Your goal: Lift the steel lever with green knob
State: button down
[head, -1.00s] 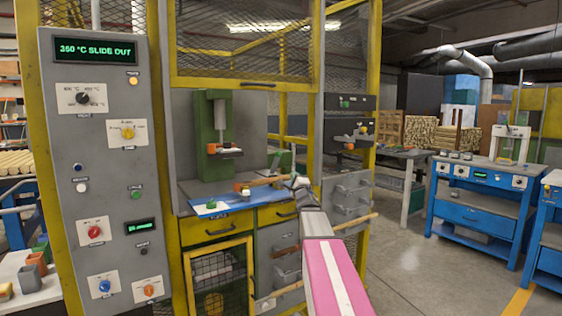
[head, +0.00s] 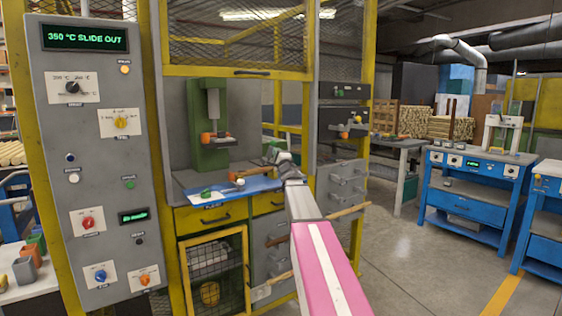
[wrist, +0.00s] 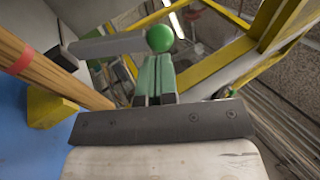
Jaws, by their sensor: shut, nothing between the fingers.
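The steel lever (wrist: 110,45) shows in the wrist view as a flat grey bar running left from its round green knob (wrist: 160,38). My gripper (wrist: 155,62) has its green-faced fingers together, with nothing between them. The fingertips point at the knob and lie just below it in the picture; I cannot tell whether they touch it. In the head view my gripper (head: 284,158) is small, over the right part of the bench inside the yellow-framed cell. The lever cannot be made out there.
A green press (head: 207,125) stands at the back of the cell, with a blue mat (head: 225,195) in front. A grey control panel (head: 100,190) is at left. Wooden rods (wrist: 45,70) and a yellow block (wrist: 50,108) are close at left in the wrist view. Floor at right is clear.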

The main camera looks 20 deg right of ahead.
aim_at(272, 143)
jog(key=x, duration=0.3)
jog(key=shift+w+a+r, duration=0.3)
jog(key=shift+w+r, duration=0.45)
jog(key=shift+w, duration=0.15)
jog(key=shift+w+a+r, duration=0.3)
jog(key=shift+w+r, duration=0.45)
jog(key=shift+w, duration=0.15)
jog(key=shift+s, duration=0.1)
